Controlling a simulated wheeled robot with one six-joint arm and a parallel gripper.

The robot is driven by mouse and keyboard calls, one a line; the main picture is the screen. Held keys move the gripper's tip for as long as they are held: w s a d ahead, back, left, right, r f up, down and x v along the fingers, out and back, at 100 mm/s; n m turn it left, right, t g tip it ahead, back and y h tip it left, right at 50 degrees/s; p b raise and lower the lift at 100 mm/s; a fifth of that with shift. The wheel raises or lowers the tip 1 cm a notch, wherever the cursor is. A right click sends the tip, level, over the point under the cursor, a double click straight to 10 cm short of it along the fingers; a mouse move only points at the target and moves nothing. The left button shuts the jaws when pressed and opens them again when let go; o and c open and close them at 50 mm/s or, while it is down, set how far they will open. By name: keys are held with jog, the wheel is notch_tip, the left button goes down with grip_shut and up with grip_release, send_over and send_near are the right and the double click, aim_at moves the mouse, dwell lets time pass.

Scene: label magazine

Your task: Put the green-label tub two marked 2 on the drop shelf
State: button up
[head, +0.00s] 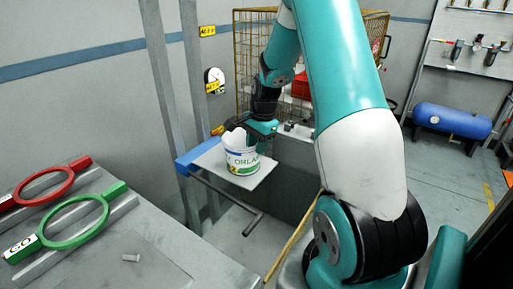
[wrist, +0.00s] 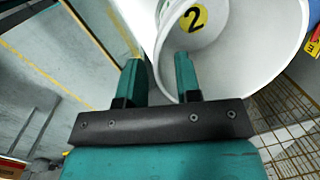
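The tub (head: 241,161) is white, with a label reading "ORLA" and green on it. It is upright and appears to rest on a pale square plate, the drop shelf (head: 209,158). In the wrist view, the tub (wrist: 262,60) shows its open mouth and a yellow round sticker marked 2 (wrist: 193,19) inside. My gripper (head: 245,135) is at the tub's rim. In the wrist view, my gripper's fingers (wrist: 159,75) straddle the tub's wall, one inside and one outside. A gap shows between them, so they look open.
A red ring handle (head: 44,186) and a green ring handle (head: 74,222) lie on the grey bench (head: 150,250) at the left. A wire cage (head: 250,45) stands behind the shelf. A blue tank (head: 452,119) is at the far right. Floor shows beyond my arm.

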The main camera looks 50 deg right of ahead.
notch_tip(320, 180, up, 11)
jog(key=s, duration=0.1)
jog(key=s+a+r+n+y, duration=0.1)
jog(key=s+a+r+n, duration=0.15)
jog(key=a+n, duration=0.7)
jog(key=s+a+r+n+y, duration=0.1)
jog(key=s+a+r+n, duration=0.2)
jog(key=a, duration=1.2)
jog(key=s+a+f+n+g+y, duration=0.1)
jog(key=s+a+n, duration=1)
jog(key=s+n, duration=0.2)
jog(key=shift+s+a, duration=0.4)
jog(key=shift+s, duration=0.15)
jog(key=shift+f, duration=0.1)
